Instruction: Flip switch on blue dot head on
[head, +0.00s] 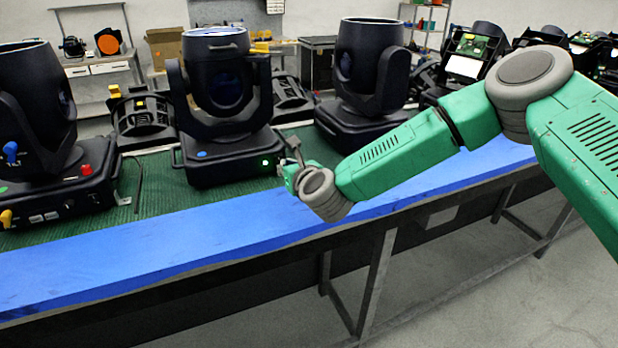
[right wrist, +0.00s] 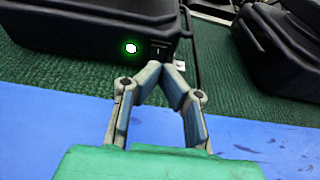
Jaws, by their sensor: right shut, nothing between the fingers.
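The blue dot head (head: 216,85) is a black moving-head light standing on the bench in the middle left of the head view. A small blue dot (head: 201,154) is on the front of its base. A green light (head: 265,163) glows near the base's right corner; it also shows in the right wrist view (right wrist: 131,48). Beside it is a small black rocker switch (right wrist: 159,49). My right gripper (head: 291,147) is at that corner; in the right wrist view its fingertips (right wrist: 161,68) meet just below the switch, with nothing between them. I cannot tell whether they touch it. My left gripper is out of view.
Another moving head (head: 366,80) stands to the right, and one with coloured plugs (head: 35,120) to the left. The bench has a green mat (head: 155,205) and a clear blue front edge (head: 150,250). More fixtures stand behind.

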